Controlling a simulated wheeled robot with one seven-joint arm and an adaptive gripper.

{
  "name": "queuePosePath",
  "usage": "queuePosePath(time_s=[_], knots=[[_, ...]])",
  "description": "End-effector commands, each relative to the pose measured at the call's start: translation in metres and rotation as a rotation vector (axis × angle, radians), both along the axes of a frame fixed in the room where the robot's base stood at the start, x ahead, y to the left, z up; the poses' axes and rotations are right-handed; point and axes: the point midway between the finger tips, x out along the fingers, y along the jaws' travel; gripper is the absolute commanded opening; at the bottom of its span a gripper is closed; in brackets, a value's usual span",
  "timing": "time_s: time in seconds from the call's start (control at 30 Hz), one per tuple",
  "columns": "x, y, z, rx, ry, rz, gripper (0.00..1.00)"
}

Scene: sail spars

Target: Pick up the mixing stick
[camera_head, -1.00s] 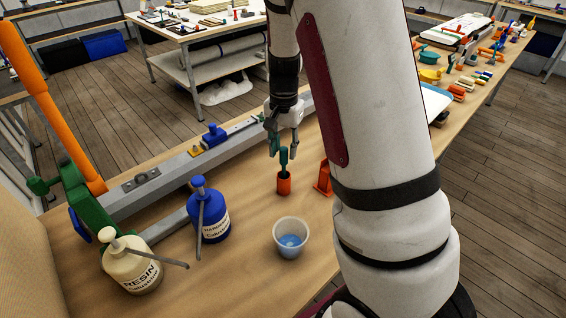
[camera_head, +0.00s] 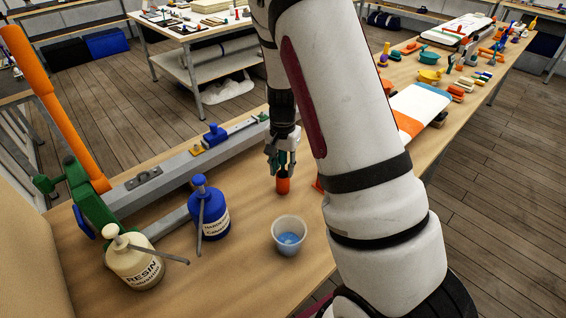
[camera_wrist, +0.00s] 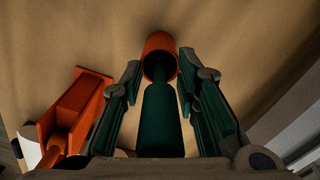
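The mixing stick (camera_wrist: 160,122), dark green with a wide handle, stands in a small orange cup (camera_head: 283,187) on the workbench. In the wrist view the orange cup (camera_wrist: 160,55) is at the top centre, and the stick's lower end goes into it. My gripper (camera_head: 283,163) is just above the cup. In the wrist view my gripper (camera_wrist: 160,100) is open, with one green-padded finger on each side of the stick and gaps visible between. In the head view the fingers largely hide the stick.
A clear cup with blue liquid (camera_head: 289,236) stands in front. A blue pump bottle (camera_head: 210,215) and a cream resin bottle (camera_head: 134,262) stand to the left. An orange holder (camera_wrist: 78,112) is close beside my gripper. A grey rail (camera_head: 160,184) runs behind.

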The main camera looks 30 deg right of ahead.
Motion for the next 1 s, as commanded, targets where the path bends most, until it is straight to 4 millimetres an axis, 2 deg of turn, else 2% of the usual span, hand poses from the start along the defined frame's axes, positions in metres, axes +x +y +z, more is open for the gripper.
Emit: queuePosePath(time_s=[0.03, 0.1, 0.47, 0.57, 0.8, 1.0], knots=[[0.000, 0.000, 0.000, 0.000, 0.000, 0.000, 0.12], [0.000, 0.000, 0.000, 0.000, 0.000, 0.000, 0.02], [0.000, 0.000, 0.003, 0.001, -0.001, 0.001, 0.02], [0.001, 0.000, 0.014, -0.001, -0.003, 0.002, 0.02], [0.002, 0.000, 0.060, -0.001, -0.006, 0.001, 0.02], [0.001, 0.001, 0.090, -0.001, -0.003, 0.002, 0.02]])
